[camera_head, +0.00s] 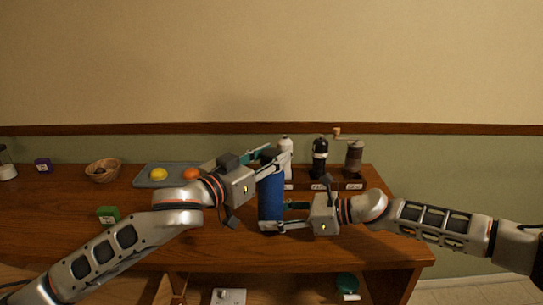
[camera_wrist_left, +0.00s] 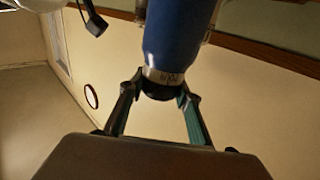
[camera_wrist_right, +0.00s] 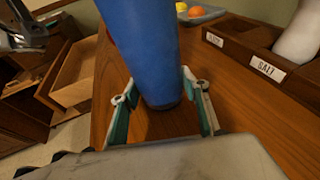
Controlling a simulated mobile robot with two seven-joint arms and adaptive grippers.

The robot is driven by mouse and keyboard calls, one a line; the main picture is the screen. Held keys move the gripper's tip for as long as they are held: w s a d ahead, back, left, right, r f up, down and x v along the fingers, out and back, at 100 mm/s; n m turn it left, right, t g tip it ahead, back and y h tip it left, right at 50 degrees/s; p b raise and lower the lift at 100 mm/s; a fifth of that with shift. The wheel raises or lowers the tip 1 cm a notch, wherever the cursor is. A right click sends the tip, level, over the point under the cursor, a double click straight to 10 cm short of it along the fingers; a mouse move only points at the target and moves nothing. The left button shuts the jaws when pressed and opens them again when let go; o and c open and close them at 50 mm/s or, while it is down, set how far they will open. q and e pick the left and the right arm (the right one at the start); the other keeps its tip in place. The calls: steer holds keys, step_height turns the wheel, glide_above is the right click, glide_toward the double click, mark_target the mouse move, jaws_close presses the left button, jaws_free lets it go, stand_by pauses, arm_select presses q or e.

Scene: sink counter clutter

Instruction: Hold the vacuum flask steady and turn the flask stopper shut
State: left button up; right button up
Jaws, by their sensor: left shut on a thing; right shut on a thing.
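The vacuum flask (camera_head: 270,198) is a blue cylinder standing upright on the wooden counter. It also shows in the left wrist view (camera_wrist_left: 172,35) and the right wrist view (camera_wrist_right: 145,50). The dark flask stopper (camera_wrist_left: 158,92) sits at the flask's mouth, against a silvery marked collar. My left gripper (camera_head: 272,159) is at the top of the flask, shut on the stopper, with one finger on each side. My right gripper (camera_head: 283,215) comes from the right and is shut on the lower flask body. The fingers partly hide the stopper in the head view.
A grey tray (camera_head: 146,183) with a lemon (camera_head: 159,174) and an orange (camera_head: 191,174) lies behind my left arm. A labelled wooden rack (camera_head: 337,185) with a white bottle and two grinders stands behind right.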

arm_select(q)
steer(key=shift+w+a+n+t+y, duration=0.1)
steer(key=shift+a+n+t+y, duration=0.1)
steer(key=shift+n+t+y, duration=0.15)
steer(key=o, duration=1.1)
steer(key=shift+o, duration=0.2)
steer(key=v, duration=1.2)
steer(key=shift+r, duration=0.1)
arm_select(e)
steer(key=o, duration=0.9)
